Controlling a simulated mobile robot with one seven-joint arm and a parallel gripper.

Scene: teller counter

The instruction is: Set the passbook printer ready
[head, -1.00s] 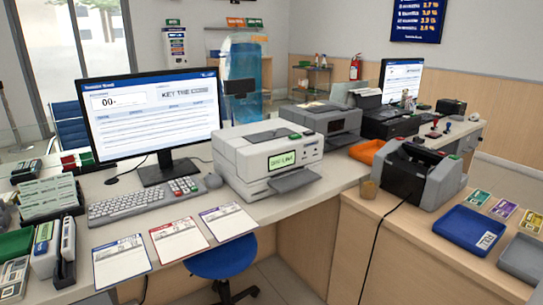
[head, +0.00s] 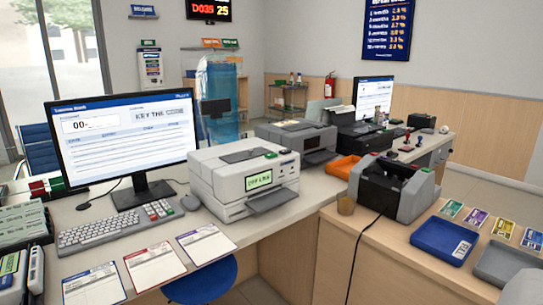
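The passbook printer (head: 243,187) is a white box on the counter right of the monitor. Its small green-lit display (head: 259,180) appears to read "OFF LINE". A green button (head: 270,155) sits on its top right, and a grey tray (head: 267,202) juts from its front. The monitor (head: 122,145) shows "KEY THE CODE" and a field starting "00-". My gripper is not in view.
Three printed forms (head: 155,263) lie along the counter's front edge. A blue stool (head: 203,282) stands below. A grey counting machine (head: 390,188), blue tray (head: 445,239) and several coloured cards (head: 476,220) occupy the right counter. A second printer (head: 297,142) stands behind. A pale shape (head: 524,288) enters at lower right.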

